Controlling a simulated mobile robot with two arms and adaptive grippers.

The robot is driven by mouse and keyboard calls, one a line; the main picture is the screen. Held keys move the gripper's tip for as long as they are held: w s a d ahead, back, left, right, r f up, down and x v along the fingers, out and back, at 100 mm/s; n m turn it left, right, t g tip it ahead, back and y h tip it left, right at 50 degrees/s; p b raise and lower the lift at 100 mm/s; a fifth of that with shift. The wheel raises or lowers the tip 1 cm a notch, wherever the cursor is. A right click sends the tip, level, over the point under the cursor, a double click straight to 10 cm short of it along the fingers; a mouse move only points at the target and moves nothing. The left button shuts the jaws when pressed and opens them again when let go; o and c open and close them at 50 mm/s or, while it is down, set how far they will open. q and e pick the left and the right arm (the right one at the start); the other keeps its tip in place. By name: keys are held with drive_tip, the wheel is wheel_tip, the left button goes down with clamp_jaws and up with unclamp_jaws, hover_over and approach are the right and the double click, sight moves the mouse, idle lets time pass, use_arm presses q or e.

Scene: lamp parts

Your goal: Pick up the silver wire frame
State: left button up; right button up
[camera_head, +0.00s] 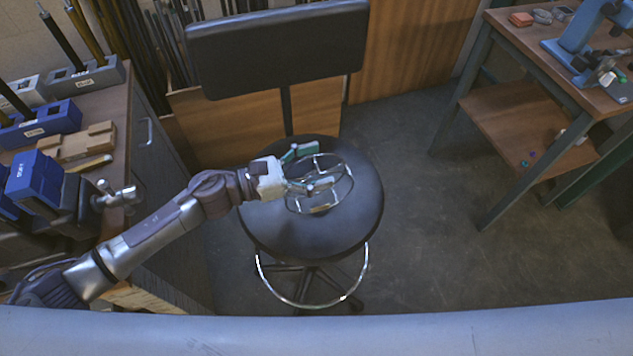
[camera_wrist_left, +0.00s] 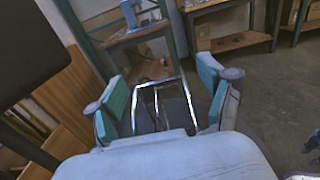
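The silver wire frame (camera_head: 342,180) lies on the round dark seat of a stool chair (camera_head: 320,232). My left gripper (camera_head: 305,167) reaches in from the left over the seat, with its teal-padded fingers spread at the frame's near left side. In the left wrist view the frame (camera_wrist_left: 163,87) stands out between and beyond the two open fingers (camera_wrist_left: 160,95), with a visible gap on either side. I cannot tell whether a finger touches it. My right gripper does not show in either view.
The chair's black backrest (camera_head: 277,47) rises behind the seat. A cabinet with blue blocks (camera_head: 40,125) stands at the left. A wooden workbench (camera_head: 540,60) with a blue machine stands at the right. The floor (camera_head: 420,230) between chair and workbench is clear.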

use_arm(q)
clamp_jaws()
idle(0.3)
